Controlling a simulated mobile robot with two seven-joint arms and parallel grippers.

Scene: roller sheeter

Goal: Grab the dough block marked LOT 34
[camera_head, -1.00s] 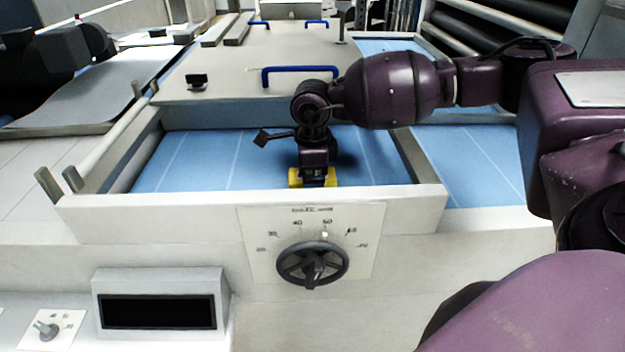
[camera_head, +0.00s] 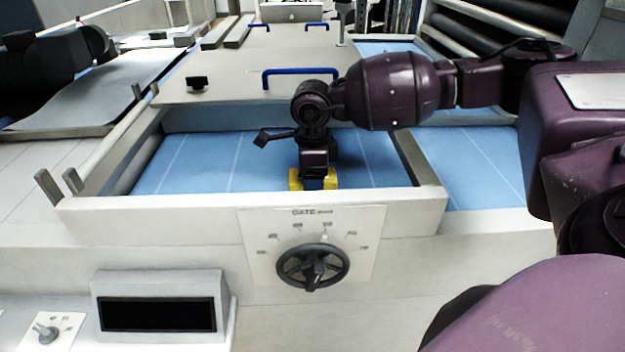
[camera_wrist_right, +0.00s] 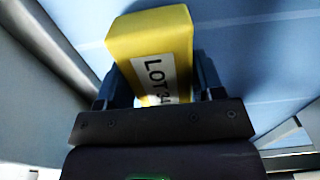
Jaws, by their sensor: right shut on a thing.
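The dough block (camera_wrist_right: 150,35) is yellow with a white label reading LOT 34, its last digit partly covered by my gripper. In the head view the block (camera_head: 330,181) shows as yellow patches on both sides of my right gripper (camera_head: 313,182), inside the framed bay with the blue belt. My right gripper (camera_wrist_right: 158,92) is shut on the block, with one dark finger on each side of it in the right wrist view. I cannot tell whether the block touches the belt. My left gripper is not in view.
The blue belt (camera_head: 200,165) lies between a pale front wall (camera_head: 150,212) and side rails. A blue-handled cover (camera_head: 230,80) is behind it. A dark handwheel (camera_head: 312,267) and a display box (camera_head: 160,300) are on the front. The belt left of my gripper is clear.

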